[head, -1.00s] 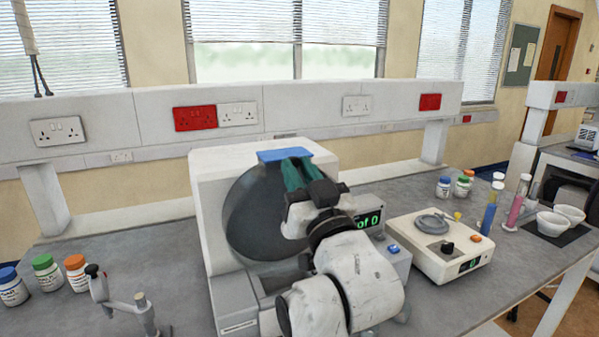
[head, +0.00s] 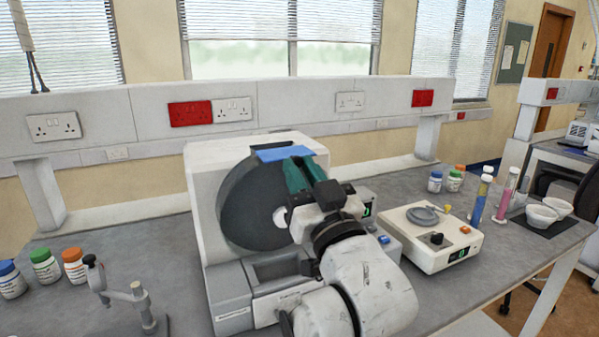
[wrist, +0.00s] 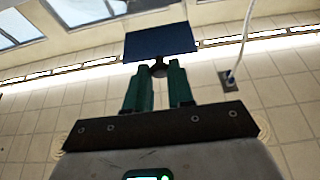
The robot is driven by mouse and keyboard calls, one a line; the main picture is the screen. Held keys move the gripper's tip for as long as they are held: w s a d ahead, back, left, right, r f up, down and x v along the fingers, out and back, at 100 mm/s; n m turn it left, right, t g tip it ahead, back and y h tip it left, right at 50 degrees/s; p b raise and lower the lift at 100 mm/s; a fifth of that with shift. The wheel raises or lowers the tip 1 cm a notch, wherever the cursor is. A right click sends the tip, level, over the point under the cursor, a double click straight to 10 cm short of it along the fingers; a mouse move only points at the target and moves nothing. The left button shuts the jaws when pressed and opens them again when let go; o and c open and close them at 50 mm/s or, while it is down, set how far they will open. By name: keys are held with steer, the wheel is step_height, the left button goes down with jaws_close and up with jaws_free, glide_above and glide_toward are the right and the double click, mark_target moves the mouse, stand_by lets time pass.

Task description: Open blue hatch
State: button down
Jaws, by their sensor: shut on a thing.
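The blue hatch (head: 283,153) is a flat blue panel at the upper rim of the dark round drum (head: 245,205) on the front of a white machine (head: 203,175). My gripper (head: 299,165) reaches up to the hatch from the right, its green fingers just below the panel. In the wrist view the hatch (wrist: 160,43) lies straight ahead of the fingertips. A small dark knob (wrist: 158,69) at its lower edge sits between the two green fingers, and my gripper (wrist: 158,80) is shut on it. My arm hides the drum's right side.
A white device with a grey dish (head: 424,217) stands right of the machine. A small stand (head: 140,300) and several capped bottles (head: 45,268) are at the left. Tall cylinders (head: 479,198) and white bowls (head: 542,218) are at the far right.

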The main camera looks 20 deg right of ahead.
steer(key=c, duration=1)
jaws_free()
steer(key=shift+s, duration=0.1)
steer(key=shift+b+v, duration=1.7)
steer(key=shift+v, duration=3.7)
